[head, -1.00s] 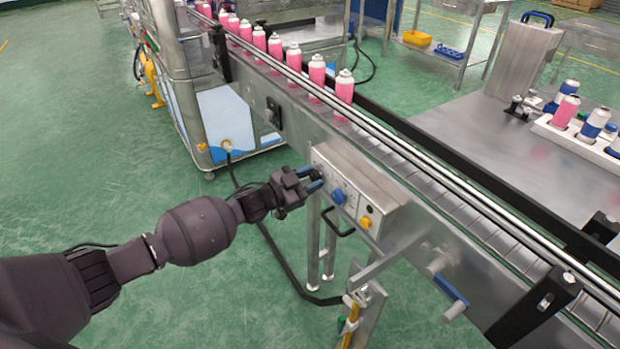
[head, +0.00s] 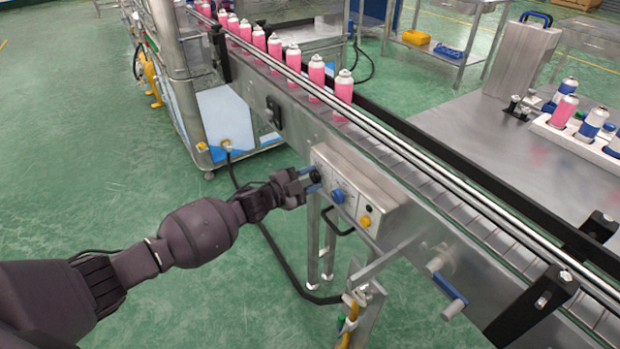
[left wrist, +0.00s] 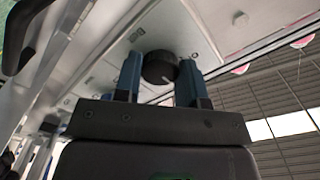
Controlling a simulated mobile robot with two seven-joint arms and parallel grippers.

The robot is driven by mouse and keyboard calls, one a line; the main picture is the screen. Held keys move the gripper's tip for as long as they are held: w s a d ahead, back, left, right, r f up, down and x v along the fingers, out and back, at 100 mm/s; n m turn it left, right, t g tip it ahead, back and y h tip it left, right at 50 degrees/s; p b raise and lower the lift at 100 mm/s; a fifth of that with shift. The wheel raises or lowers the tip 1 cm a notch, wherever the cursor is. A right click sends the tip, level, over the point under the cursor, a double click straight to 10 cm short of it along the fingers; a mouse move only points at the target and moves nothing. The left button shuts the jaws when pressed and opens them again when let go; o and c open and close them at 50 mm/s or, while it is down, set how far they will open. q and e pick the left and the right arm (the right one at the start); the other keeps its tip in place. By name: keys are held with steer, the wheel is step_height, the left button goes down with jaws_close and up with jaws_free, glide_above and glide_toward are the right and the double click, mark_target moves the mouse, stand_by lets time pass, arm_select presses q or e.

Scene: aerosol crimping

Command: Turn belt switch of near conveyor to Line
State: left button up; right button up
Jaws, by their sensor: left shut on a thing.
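The near conveyor's control box (head: 385,212) is a silver box on the side of the belt frame. It carries a black knob (head: 315,177) at its left end, a blue knob (head: 338,196) and a yellow-ringed button (head: 365,221). My left gripper (head: 311,179) is at the black knob. In the left wrist view, the black knob (left wrist: 159,67) sits between the two blue fingertips of my left gripper (left wrist: 160,80), which are shut on it. A white pointer mark shows on the knob; the label text is too small to read. My right gripper is not in view.
Pink cans (head: 316,78) stand in a row on the conveyor (head: 440,185). A black handle (head: 337,222) juts out below the box. A steel table (head: 480,135) with a white can tray (head: 568,138) lies to the right. Green floor is open at left.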

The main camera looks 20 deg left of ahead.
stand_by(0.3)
arm_select(q)
steer(key=o, duration=0.9)
steer(key=shift+s+a, duration=0.1)
steer(key=p+v, duration=0.1)
steer(key=v, duration=0.9)
steer(key=shift+s+a, duration=0.2)
steer(key=shift+s, duration=0.05)
steer(key=shift+a, duration=0.1)
